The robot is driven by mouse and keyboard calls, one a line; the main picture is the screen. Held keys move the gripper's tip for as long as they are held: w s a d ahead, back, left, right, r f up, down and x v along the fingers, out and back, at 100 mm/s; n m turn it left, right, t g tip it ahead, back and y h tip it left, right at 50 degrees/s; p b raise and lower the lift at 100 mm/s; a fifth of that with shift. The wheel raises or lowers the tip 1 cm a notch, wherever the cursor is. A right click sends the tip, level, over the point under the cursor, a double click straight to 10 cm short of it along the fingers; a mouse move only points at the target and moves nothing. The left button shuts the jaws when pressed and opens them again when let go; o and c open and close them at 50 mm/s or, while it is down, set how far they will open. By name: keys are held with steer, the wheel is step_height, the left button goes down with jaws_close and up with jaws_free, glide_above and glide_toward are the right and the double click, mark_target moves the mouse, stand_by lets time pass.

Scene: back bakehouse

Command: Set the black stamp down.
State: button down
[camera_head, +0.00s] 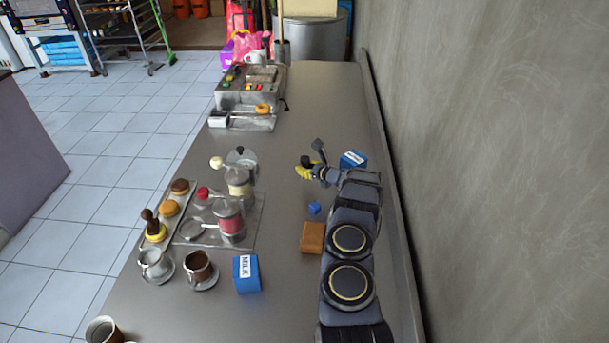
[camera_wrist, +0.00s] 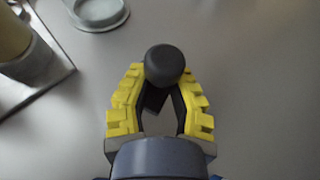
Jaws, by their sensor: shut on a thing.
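The black stamp (camera_wrist: 165,66) shows in the wrist view as a dark, rounded knob between the yellow fingertips of my gripper (camera_wrist: 163,90). The fingers are shut on it. A dark part below the knob is partly hidden between the fingers. In the head view my gripper (camera_head: 306,172) is over the right half of the counter, and the stamp is small and dark there, hard to separate from the wrist parts. I cannot tell whether its lower end touches the counter (camera_head: 285,125).
A blue carton (camera_head: 353,158) stands just right of my gripper. A small blue block (camera_head: 315,208) and a brown block (camera_head: 312,238) lie nearer. Left are a tray (camera_head: 256,222) with a red-filled jar (camera_head: 231,222), cups and a milk carton (camera_head: 247,275).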

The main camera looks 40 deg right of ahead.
mark_target(306, 157)
steer(key=shift+w+d+f, duration=0.1)
steer(key=shift+w+f, duration=0.1)
steer(key=shift+f, duration=1.55)
steer(key=c, duration=1.1)
jaws_free()
steer(key=shift+f, duration=0.15)
steer(key=shift+s+r, duration=0.15)
steer(key=shift+r, duration=0.1)
steer(key=v, duration=0.4)
steer(key=shift+s+r, duration=0.1)
steer(key=shift+s, duration=0.15)
step_height(306, 157, up, 7)
steer(key=shift+s, duration=0.1)
